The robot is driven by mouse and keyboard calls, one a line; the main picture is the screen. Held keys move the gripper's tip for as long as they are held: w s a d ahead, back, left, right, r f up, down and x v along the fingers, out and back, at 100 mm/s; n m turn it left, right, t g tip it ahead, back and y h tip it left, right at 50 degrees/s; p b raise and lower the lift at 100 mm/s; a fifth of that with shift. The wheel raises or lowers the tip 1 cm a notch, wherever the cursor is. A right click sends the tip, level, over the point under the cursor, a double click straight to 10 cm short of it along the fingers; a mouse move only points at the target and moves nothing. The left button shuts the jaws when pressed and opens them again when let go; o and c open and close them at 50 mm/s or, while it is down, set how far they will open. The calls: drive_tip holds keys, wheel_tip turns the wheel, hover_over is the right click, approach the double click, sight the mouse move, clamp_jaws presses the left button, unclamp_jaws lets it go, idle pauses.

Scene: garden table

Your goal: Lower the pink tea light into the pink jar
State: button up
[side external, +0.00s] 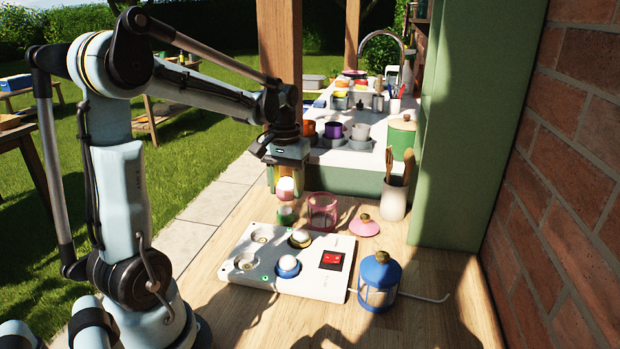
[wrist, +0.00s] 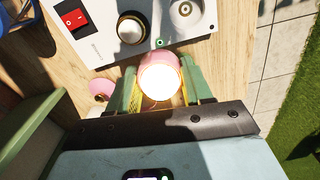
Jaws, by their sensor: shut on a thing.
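The pink tea light (side external: 286,188) has a bright white top and hangs upright between the fingers of my gripper (side external: 286,178). In the wrist view the tea light (wrist: 160,77) glows between the two green fingers of my gripper (wrist: 160,90), which are shut on it. The pink jar (side external: 321,212) is a see-through, open-topped lantern on the wooden table, to the right of and below the tea light, apart from it. I cannot make out the jar in the wrist view. The pink lid (side external: 364,226) lies right of the jar; it shows partly in the wrist view (wrist: 102,87).
A small green thing with a pale top (side external: 286,216) stands left of the jar. A white charging board (side external: 310,277) in front holds two tea lights. A blue lantern (side external: 378,283) stands to its right. Behind are a utensil pot (side external: 394,202) and a raised shelf with cups.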

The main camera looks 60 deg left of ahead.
drive_tip(key=w, duration=1)
drive_tip(key=shift+a+r, duration=0.25)
drive_tip(key=shift+a, duration=0.2)
drive_tip(key=shift+w+f, duration=0.1)
